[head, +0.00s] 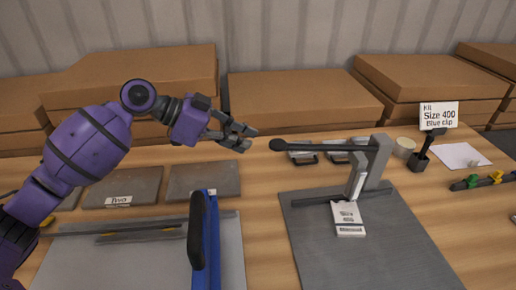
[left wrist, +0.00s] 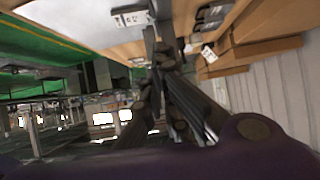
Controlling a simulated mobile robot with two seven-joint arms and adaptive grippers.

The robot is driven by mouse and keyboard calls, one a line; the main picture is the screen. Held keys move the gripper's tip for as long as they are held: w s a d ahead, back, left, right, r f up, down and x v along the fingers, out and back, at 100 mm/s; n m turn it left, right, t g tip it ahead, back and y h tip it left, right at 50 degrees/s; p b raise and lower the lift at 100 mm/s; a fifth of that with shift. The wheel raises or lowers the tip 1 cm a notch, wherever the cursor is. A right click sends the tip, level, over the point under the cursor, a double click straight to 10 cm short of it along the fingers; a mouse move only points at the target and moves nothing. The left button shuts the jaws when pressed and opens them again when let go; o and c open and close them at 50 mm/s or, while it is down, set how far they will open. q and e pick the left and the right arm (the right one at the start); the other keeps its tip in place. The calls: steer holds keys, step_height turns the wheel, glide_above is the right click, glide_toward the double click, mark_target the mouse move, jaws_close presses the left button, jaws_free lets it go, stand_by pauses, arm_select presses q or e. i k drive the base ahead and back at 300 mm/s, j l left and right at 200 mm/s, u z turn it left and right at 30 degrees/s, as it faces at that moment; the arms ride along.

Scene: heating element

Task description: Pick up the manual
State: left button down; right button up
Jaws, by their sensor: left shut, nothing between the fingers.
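The manual (head: 347,218) is a small white booklet with dark print. It lies on a dark grey plate (head: 400,250), at the foot of a grey upright press with a long black lever (head: 325,148). My left gripper (head: 246,136) is shut and empty, raised above the back of the table, left of the lever and well apart from the manual. In the left wrist view, the shut fingers (left wrist: 172,75) show in the middle, and a white printed piece that looks like the manual (left wrist: 130,17) is at the top. My right gripper is not in view.
Cardboard boxes (head: 300,98) line the back wall. A blue upright piece with a black handle (head: 197,230) stands at front left. Grey trays (head: 203,180) lie behind it. Bare wood lies between the two plates.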

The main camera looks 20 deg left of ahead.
mark_target(347, 223)
steer(key=k+l, duration=0.25)
steer(key=k, duration=0.2)
steer(key=k+l, duration=0.25)
steer(key=k, duration=0.25)
steer(key=k+l, duration=0.2)
steer(key=k, duration=0.25)
